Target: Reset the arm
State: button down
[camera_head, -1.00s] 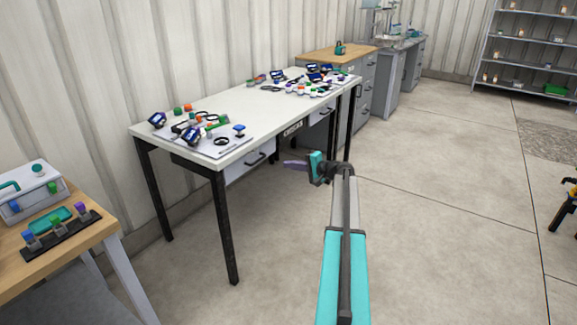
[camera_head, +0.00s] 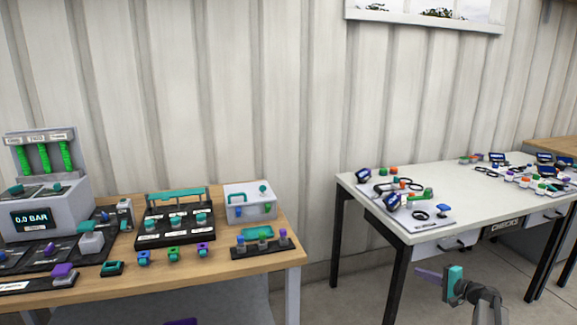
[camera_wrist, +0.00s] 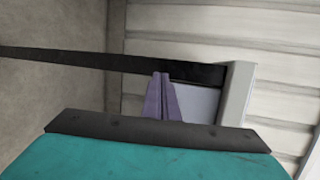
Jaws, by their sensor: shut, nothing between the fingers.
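My gripper (camera_head: 432,275) is at the lower right of the head view, in front of the white table and apart from it. Its purple fingers point left, with a teal block and dark arm links behind them. In the wrist view the purple fingers (camera_wrist: 163,98) are together and hold nothing. A dark bar and a pale grey post lie beyond them.
A wooden bench (camera_head: 285,248) at left bears a gauge box (camera_head: 50,210) reading 0.0 BAR, a black rack (camera_head: 175,238) and a grey case (camera_head: 262,212). The white table (camera_head: 470,195) at right bears several small parts. A gap separates them.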

jog(key=a+f+n+g+y+p, duration=0.15)
jog(key=a+f, duration=0.45)
jog(key=a, duration=0.7)
jog(key=s+a+f+n+g+p, duration=0.1)
jog(key=s+a+f+g, duration=0.2)
jog(key=s+a+f, duration=0.45)
jog(key=s+a+f+n+g+p, duration=0.1)
jog(key=s+a+f+n+g, duration=0.25)
jog(key=a, duration=0.75)
jog(key=s+a+f+g+p, duration=0.1)
jog(key=s+a+f+g, duration=0.1)
jog(key=s+a+f, duration=0.55)
jog(key=s+a+f+n+g+h+p, duration=0.1)
jog(key=s+a+f+n+g+h, duration=0.2)
jog(key=s, duration=0.9)
jog(key=s+a+f+n+g+p, duration=0.1)
jog(key=s+a+g, duration=0.3)
jog(key=s, duration=0.7)
jog(key=s+d+n+g+h, duration=0.1)
jog(key=s+d+n+h, duration=0.2)
jog(key=s+d, duration=0.6)
jog(key=s+r+h, duration=0.1)
jog(key=s+h, duration=0.1)
jog(key=s, duration=0.2)
jog(key=shift+g+h, duration=0.3)
jog(key=shift+h, duration=0.05)
jog(key=shift+s, duration=0.1)
